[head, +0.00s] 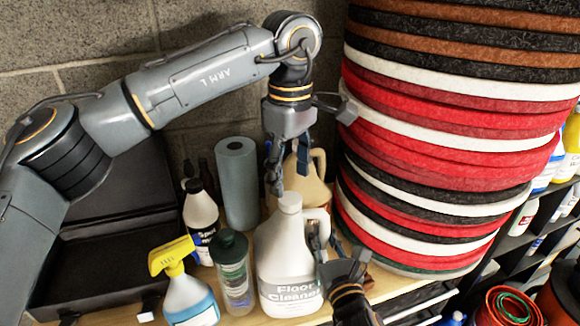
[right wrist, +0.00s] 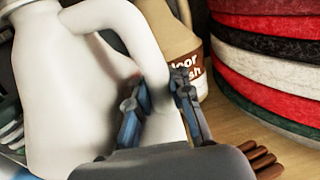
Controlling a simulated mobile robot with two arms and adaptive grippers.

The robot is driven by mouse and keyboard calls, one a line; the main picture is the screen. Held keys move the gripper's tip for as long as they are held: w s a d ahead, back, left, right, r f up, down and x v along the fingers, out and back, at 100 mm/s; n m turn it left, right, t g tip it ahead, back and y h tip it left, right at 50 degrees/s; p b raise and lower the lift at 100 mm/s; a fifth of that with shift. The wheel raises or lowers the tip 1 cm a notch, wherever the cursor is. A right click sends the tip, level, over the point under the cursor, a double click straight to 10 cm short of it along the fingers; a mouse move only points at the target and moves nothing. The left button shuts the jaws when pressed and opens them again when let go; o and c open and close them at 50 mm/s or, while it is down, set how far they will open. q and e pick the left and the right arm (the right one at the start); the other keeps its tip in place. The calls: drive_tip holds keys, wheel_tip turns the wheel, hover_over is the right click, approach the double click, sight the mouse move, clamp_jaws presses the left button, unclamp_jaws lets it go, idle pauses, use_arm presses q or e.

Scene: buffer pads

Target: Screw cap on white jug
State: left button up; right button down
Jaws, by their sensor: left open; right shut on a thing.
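The white jug (head: 283,248), labelled Floor Cleaner, stands upright on the wooden shelf; its body fills the left of the right wrist view (right wrist: 70,85). A white cap (head: 290,200) sits at the top of its neck; I cannot tell how tightly it is seated. My left gripper (head: 283,188) is open and points down just above the cap, with one finger close to the cap's left side. My right gripper (head: 318,240) is shut on the jug's handle (right wrist: 157,75), with a finger on each side. The cap is outside the right wrist view.
A tan jug (head: 308,188) stands close behind. A blue-grey roll (head: 237,185), a black-topped white bottle (head: 200,215), a green-capped bottle (head: 233,270) and a yellow-topped spray bottle (head: 188,290) crowd the left. Stacked pads (head: 440,130) rise at the right.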

sight(290, 198)
use_arm(q)
drive_tip(key=n, duration=0.2)
drive_tip(key=r+n, duration=0.1)
drive_tip(key=n, duration=0.1)
drive_tip(key=shift+r+n, duration=0.1)
drive_tip(key=shift+n, duration=0.3)
drive_tip(key=n, duration=0.2)
drive_tip(key=r+n, duration=0.1)
drive_tip(key=n, duration=0.4)
drive_tip(key=r+n, duration=0.1)
drive_tip(key=n, duration=0.3)
drive_tip(key=shift+r, duration=0.15)
drive_tip(key=shift+f, duration=4.05)
drive_tip(key=c, duration=1.2)
